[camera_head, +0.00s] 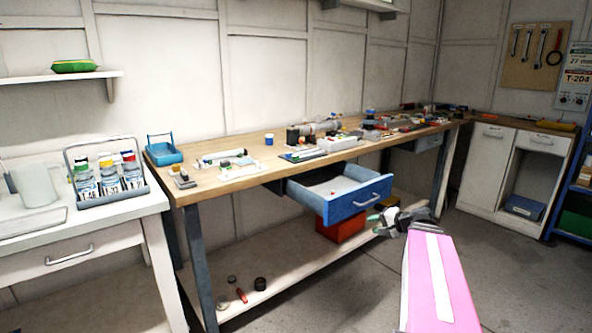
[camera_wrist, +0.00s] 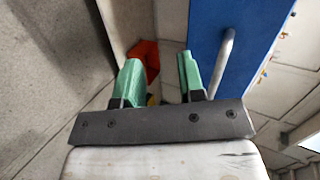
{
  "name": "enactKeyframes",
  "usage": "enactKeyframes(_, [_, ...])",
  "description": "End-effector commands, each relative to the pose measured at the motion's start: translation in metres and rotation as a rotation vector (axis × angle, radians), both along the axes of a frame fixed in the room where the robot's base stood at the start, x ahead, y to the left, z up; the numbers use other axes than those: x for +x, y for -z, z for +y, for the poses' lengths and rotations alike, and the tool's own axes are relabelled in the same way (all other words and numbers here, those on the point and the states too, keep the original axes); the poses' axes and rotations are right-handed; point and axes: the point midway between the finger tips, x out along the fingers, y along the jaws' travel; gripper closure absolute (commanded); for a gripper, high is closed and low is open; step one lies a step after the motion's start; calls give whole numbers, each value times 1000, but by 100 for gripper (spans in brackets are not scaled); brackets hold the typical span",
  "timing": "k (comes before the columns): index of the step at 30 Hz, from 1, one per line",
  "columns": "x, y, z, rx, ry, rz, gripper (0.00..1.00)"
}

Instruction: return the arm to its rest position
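My gripper (camera_head: 382,224) is in front of the open blue drawer (camera_head: 352,206), near the drawer's right front corner in the head view. In the wrist view my gripper (camera_wrist: 161,82) shows two green fingers standing apart with nothing held between them. The blue drawer front (camera_wrist: 235,45) and its metal handle (camera_wrist: 222,62) lie just right of the fingers in the wrist view. I cannot tell whether a finger touches the drawer. My pink arm link reaches up from the lower right of the head view.
The wooden workbench (camera_head: 235,183) carries many small parts. A red box (camera_head: 340,228) stands on the lower shelf (camera_head: 290,272) under the drawer. A bottle carrier (camera_head: 108,190) stands on the white table at left. The floor (camera_head: 490,270) to the right is clear.

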Motion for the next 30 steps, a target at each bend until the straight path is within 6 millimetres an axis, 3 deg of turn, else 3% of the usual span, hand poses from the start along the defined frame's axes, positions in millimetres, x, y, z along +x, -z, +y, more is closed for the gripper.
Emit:
enactKeyframes(1, [-5,19,20,-61,-51,45,64])
enactKeyframes(6, [-27,78,67,-289,-213,184,64])
enactKeyframes(15, [-79,158,117,-725,-502,382,64])
enactKeyframes(21, [-101,182,126,-946,-628,451,64])
enactKeyframes(30, [-107,188,127,-1026,-669,471,64])
